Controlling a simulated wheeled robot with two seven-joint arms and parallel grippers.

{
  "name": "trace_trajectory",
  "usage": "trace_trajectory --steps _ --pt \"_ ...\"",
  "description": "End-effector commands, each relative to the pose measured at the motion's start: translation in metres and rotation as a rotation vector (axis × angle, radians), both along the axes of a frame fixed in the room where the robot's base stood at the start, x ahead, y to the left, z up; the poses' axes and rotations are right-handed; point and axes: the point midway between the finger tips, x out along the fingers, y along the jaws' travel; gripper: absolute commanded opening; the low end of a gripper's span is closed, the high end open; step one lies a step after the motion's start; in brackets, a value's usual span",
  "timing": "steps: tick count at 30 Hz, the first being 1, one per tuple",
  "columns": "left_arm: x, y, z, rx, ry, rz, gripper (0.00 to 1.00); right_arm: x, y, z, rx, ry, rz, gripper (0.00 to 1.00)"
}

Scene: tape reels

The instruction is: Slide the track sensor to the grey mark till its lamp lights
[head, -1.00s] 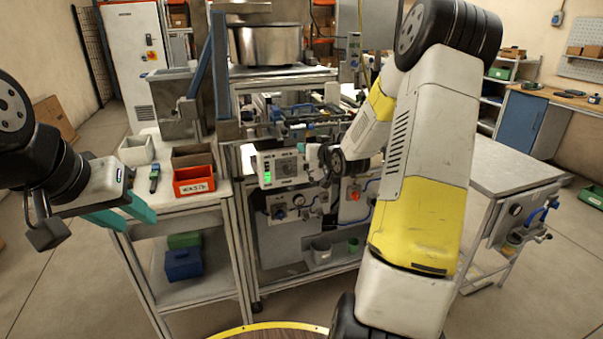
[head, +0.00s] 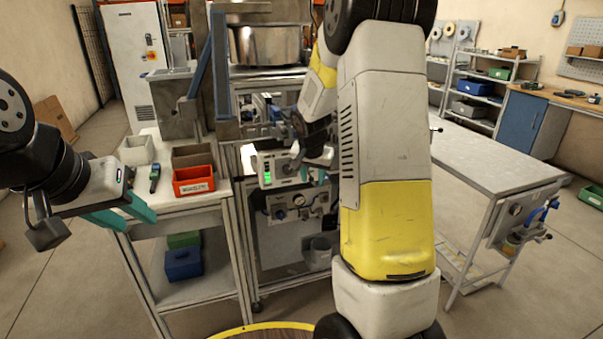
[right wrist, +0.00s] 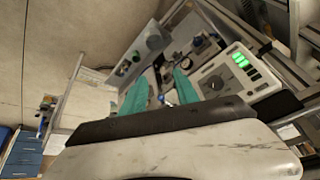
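I cannot pick out the track sensor, its lamp or the grey mark for certain in either view. In the head view my right arm covers much of the machine's front. My right gripper (right wrist: 160,90) has its two teal fingers apart, in front of the machine. A small pale-blue piece (right wrist: 170,97) shows between the fingers, too small to identify; I see no finger closed on it. A white control box (head: 266,170) with a lit green display stands beside the gripper; it also shows in the right wrist view (right wrist: 262,86). My left gripper (head: 122,214) is open and empty at the left.
A side table at left holds a red bin (head: 194,181), a grey bin (head: 138,150) and a green handheld device (head: 154,178). A steel pot (head: 262,46) stands on the machine. A grey-topped bench (head: 490,160) stands at right. Floor between is clear.

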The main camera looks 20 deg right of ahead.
Motion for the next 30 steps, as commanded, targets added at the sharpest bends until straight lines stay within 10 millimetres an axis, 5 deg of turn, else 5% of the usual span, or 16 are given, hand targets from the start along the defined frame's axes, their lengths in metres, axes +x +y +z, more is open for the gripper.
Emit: trace_trajectory --steps 9,22,26,30 --pt "0.0 0.0 0.0 0.0 0.0 0.0 0.36 -0.023 -0.004 0.014 -0.03 0.09 -0.14 0.36" --pt "0.0 0.0 0.0 0.0 0.0 0.0 0.36 -0.028 -0.003 0.019 -0.026 0.095 -0.143 0.36" --pt "0.0 0.0 0.0 0.0 0.0 0.0 0.36 -0.048 0.005 0.041 0.009 0.088 -0.095 0.36" --pt "0.0 0.0 0.0 0.0 0.0 0.0 0.36 -0.091 0.024 0.08 0.064 0.068 0.021 0.36"
